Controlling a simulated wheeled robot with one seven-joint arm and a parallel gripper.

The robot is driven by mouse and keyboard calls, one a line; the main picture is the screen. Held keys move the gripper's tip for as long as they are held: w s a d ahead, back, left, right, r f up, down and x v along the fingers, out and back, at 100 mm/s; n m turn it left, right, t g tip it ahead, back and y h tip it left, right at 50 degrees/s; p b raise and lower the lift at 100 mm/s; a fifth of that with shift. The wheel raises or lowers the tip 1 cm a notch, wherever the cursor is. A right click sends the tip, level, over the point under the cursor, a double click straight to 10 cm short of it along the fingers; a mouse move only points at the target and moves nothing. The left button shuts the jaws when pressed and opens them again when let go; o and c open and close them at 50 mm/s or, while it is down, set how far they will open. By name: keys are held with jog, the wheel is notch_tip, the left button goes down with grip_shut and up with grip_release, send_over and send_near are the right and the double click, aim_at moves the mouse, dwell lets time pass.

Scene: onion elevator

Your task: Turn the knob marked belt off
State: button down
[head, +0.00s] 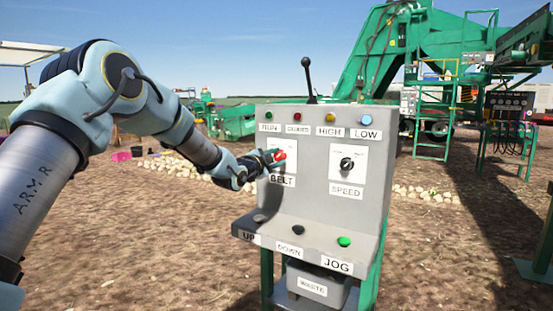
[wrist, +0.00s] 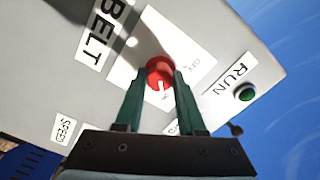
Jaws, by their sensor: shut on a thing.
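The belt knob (head: 279,156) is red and sits on a white plate above the BELT label (head: 282,180) on the grey control panel (head: 315,125). In the wrist view the knob (wrist: 160,73) has a white pointer line and lies between my fingertips. My gripper (wrist: 161,80) is shut on it, with one green finger on each side. In the head view my gripper (head: 268,160) reaches the knob from the left and hides part of its plate. An OFF mark shows faintly on the plate beside the knob.
A black speed knob (head: 347,164) is to the right. Indicator lamps line the panel top, with a black lever (head: 308,80) behind. Below are UP, DOWN and JOG buttons, including a green one (head: 344,241), and a waste bin (head: 317,287). Green machinery (head: 400,50) stands behind.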

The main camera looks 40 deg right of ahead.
jog(key=shift+f+n+b, duration=0.1)
jog(key=shift+n+b, duration=0.2)
jog(key=n+b, duration=0.1)
jog(key=n, duration=0.1)
jog(key=shift+w+n+b, duration=0.1)
jog(key=shift+n+b, duration=0.3)
jog(key=n+b, duration=0.1)
jog(key=n, duration=0.4)
jog(key=shift+b, duration=0.3)
jog(key=n, duration=0.5)
jog(key=shift+b, duration=0.3)
jog(key=n, duration=0.4)
jog(key=shift+n, duration=0.4)
jog(key=c, duration=0.5)
grip_release()
